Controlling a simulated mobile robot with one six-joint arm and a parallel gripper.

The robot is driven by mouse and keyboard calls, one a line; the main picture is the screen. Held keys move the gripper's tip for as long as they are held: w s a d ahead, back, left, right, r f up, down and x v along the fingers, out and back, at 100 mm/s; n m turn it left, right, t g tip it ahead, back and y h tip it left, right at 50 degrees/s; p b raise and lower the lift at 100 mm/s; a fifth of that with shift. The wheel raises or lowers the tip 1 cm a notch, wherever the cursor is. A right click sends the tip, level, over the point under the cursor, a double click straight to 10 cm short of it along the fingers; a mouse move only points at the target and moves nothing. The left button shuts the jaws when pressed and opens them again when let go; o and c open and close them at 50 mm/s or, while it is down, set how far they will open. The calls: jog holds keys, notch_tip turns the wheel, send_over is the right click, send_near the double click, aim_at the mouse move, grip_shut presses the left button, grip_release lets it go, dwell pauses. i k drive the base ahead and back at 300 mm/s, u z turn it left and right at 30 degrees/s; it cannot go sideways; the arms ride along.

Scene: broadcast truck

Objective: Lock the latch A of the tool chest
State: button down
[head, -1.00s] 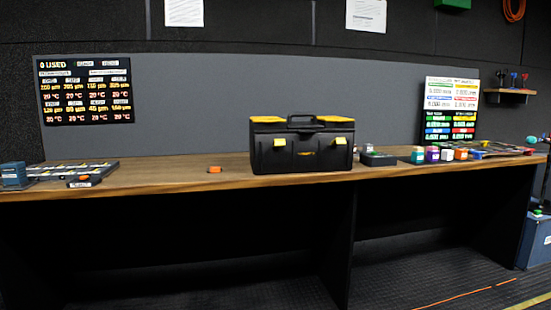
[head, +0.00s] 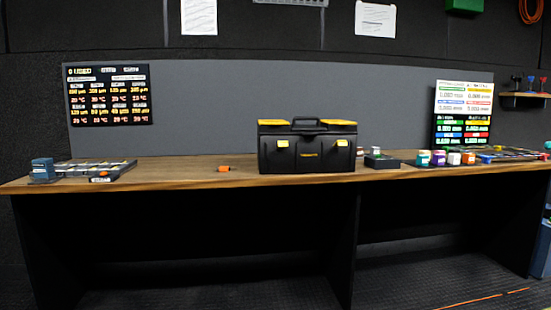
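The tool chest (head: 306,160) is black with yellow lid corners and a dark top handle. It stands near the front edge of the wooden bench, about the middle of the view. Two yellow latches show on its front, a left latch (head: 282,144) and a right latch (head: 342,143). Which of them is latch A cannot be read, and their exact state is too small to tell. The lid appears down. My gripper is not in view.
Floor in front looks open.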

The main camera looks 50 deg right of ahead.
aim_at(281, 143)
jog(key=z, duration=0.15)
jog(key=i, duration=0.95)
jog(key=u, duration=0.05)
